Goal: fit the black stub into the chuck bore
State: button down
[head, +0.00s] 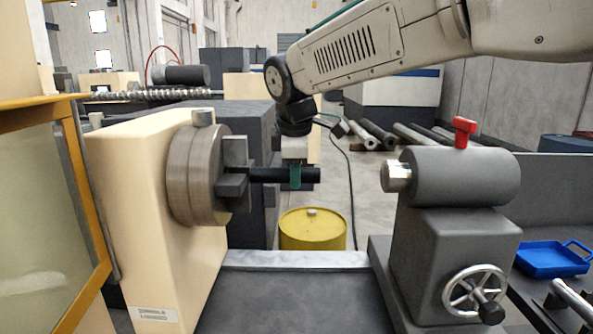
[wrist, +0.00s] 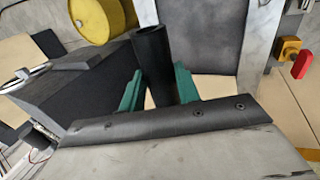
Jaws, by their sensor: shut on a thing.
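The black stub (head: 270,175) lies level in the head view, with its left end at the jaws of the grey chuck (head: 195,175). I cannot tell whether that end is inside the bore; the jaws hide the opening. My gripper (head: 295,177), with green fingers, is shut on the stub near its right end, which sticks out past the fingers. In the wrist view the stub (wrist: 152,62) shows as a dark tube between the green fingers of my gripper (wrist: 157,88). The chuck is mounted on the cream headstock (head: 135,215).
The grey tailstock (head: 455,180), with a red lever (head: 464,131) and a handwheel (head: 475,292), faces the chuck across a gap. The lathe bed (head: 290,300) lies below. A yellow barrel (head: 313,232) stands behind it. A blue tray (head: 552,260) sits at right.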

aim_at(258, 169)
jog(key=shift+w+a, duration=0.15)
jog(key=shift+a, duration=3.75)
jog(key=c, duration=0.9)
grip_release()
jog(key=shift+r, duration=0.1)
jog(key=shift+v, duration=3.85)
